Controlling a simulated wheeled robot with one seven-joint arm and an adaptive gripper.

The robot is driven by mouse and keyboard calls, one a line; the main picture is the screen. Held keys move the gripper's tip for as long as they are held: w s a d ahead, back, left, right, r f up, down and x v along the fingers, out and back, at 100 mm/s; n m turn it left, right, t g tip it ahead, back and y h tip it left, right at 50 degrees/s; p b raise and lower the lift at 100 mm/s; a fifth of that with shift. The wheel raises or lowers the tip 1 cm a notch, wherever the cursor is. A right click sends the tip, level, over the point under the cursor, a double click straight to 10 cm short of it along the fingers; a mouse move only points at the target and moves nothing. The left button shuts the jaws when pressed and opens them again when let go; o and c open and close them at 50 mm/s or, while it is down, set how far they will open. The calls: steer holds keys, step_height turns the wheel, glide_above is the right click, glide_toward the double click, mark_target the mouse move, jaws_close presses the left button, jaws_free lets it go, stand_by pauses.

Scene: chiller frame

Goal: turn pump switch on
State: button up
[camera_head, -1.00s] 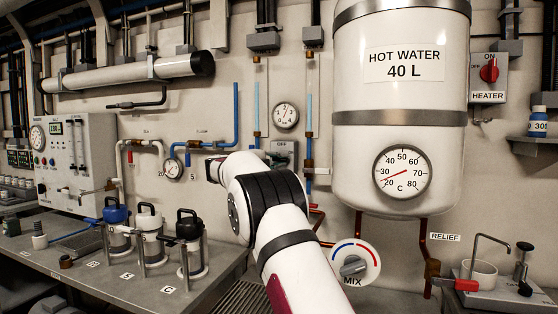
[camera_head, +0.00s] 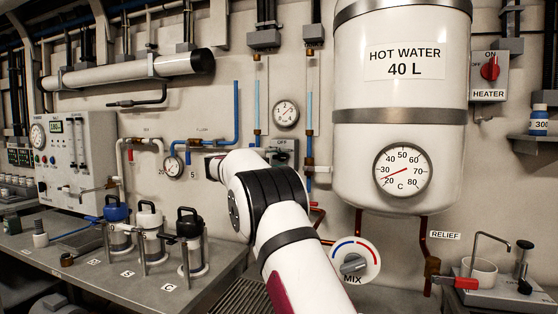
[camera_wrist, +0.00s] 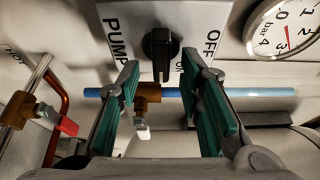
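The pump switch is a light grey box (camera_wrist: 134,12) with a black rotary knob (camera_wrist: 161,48), filling the upper middle of the wrist view. Its PUMP label is on the left, OFF on the right, and ON is partly covered by my right finger. The knob's grip bar runs roughly up and down in that view. My gripper (camera_wrist: 170,92) is open and empty, its green-padded fingers on either side below the knob, apart from it.
A round bar gauge (camera_wrist: 287,28) sits beside the switch. A blue pipe (camera_wrist: 252,92) with a brass fitting (camera_wrist: 148,92) crosses between the fingers. A red-handled valve (camera_wrist: 68,126) is at the left. The hot water tank (camera_head: 400,90) and MIX dial (camera_head: 354,263) stand right of my arm.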

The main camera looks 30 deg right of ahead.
steer(key=v, duration=1.1)
steer(key=shift+a, duration=0.35)
steer(key=shift+s+r, duration=0.1)
steer(key=shift+s, duration=0.05)
